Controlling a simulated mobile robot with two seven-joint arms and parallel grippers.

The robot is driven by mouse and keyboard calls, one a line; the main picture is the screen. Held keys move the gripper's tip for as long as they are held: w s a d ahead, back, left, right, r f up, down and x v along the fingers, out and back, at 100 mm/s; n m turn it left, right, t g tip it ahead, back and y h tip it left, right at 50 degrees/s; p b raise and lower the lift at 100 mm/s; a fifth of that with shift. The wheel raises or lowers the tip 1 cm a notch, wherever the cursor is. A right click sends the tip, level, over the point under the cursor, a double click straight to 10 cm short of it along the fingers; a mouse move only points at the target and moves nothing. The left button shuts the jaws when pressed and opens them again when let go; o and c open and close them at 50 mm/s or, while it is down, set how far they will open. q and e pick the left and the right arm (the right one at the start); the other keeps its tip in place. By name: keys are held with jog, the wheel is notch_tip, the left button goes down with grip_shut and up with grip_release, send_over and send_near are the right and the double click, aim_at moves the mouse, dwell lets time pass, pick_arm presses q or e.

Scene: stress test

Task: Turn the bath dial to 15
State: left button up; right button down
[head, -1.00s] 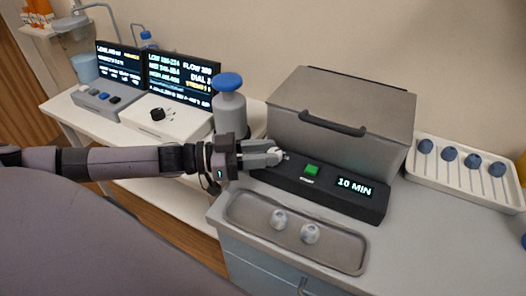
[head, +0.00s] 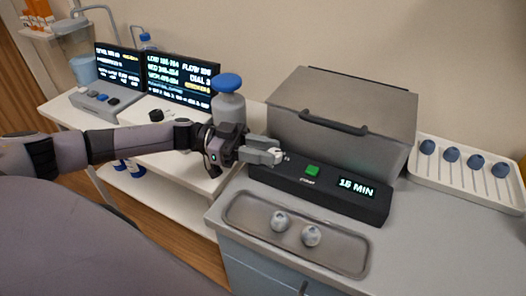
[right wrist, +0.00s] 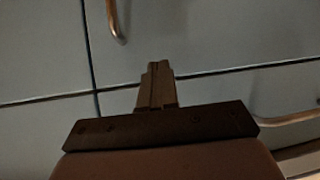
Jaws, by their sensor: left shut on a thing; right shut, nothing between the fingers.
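The bath (head: 345,120) is a grey box with a closed lid and a dark handle. Its black front panel (head: 325,193) has a green button (head: 312,170) and a display (head: 356,188) that reads 15 MIN, as far as I can make out. My left gripper (head: 279,155) is at the left end of this panel, shut on the dial, which its fingers mostly hide. My right gripper (right wrist: 158,85) shows in the right wrist view, shut and empty, in front of blue-grey cabinet fronts.
A metal tray (head: 345,262) with two round pale items lies in front of the panel. A white rack (head: 465,188) with several blue-topped items is at the right. A blue-capped bottle (head: 229,100) stands behind my left wrist. Two screens (head: 182,78) stand at the left.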

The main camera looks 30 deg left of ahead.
pick_arm(q)
jog(key=o, duration=1.1)
jog(key=shift+c, duration=0.2)
jog(key=b+v, duration=0.1)
jog(key=v, duration=0.6)
